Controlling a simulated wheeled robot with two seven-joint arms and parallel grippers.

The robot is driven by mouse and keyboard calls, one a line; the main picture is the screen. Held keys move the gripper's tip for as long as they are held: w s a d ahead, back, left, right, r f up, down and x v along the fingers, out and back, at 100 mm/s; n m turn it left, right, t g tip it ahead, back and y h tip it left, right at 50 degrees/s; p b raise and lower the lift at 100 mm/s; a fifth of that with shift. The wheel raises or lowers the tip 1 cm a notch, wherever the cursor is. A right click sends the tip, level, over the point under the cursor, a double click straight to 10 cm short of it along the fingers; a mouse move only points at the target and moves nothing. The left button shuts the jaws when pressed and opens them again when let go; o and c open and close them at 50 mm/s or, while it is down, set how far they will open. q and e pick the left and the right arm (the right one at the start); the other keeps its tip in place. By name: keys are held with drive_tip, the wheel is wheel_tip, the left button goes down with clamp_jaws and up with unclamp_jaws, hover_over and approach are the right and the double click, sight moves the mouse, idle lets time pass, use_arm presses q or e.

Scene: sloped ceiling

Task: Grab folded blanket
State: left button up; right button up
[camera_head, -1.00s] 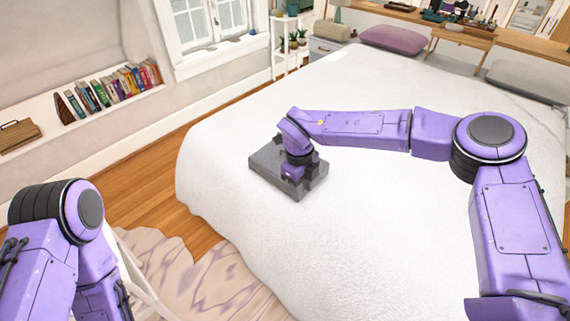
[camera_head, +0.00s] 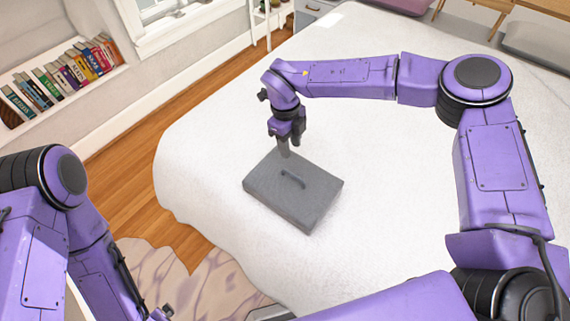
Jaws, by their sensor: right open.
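The folded blanket (camera_head: 318,203) is a grey, flat, rectangular block lying on the white bed near its left edge. My right gripper (camera_head: 284,150) points down over the blanket's far edge. It is open and empty, and its finger tips look close above the blanket; the exact gap is hard to tell. A small dark mark, perhaps the gripper's shadow, shows on the blanket's top.
The white bed (camera_head: 400,180) is clear around the blanket. A shelf of books (camera_head: 70,75) is at the left wall. Wooden floor (camera_head: 130,195) and a patterned rug (camera_head: 190,290) lie left of the bed. A grey pillow (camera_head: 540,45) is at the far right.

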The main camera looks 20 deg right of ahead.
drive_tip(key=p, duration=0.3)
hover_over(294, 175)
drive_tip(key=f, duration=0.5)
drive_tip(key=shift+s+a+f, duration=0.15)
drive_tip(key=shift+s+a, duration=0.05)
drive_tip(key=shift+a, duration=0.1)
drive_tip(key=f, duration=0.2)
drive_tip(key=w+f+p, duration=0.1)
drive_tip(key=f, duration=0.2)
drive_tip(key=shift+w+d, duration=0.15)
drive_tip(key=shift+s+r, duration=0.3)
drive_tip(key=shift+s, duration=0.05)
drive_tip(key=c, duration=0.4)
use_arm(q)
drive_tip(key=r, duration=0.4)
drive_tip(key=shift+s+r, duration=0.15)
drive_tip(key=shift+s, duration=0.15)
use_arm(e)
clamp_jaws()
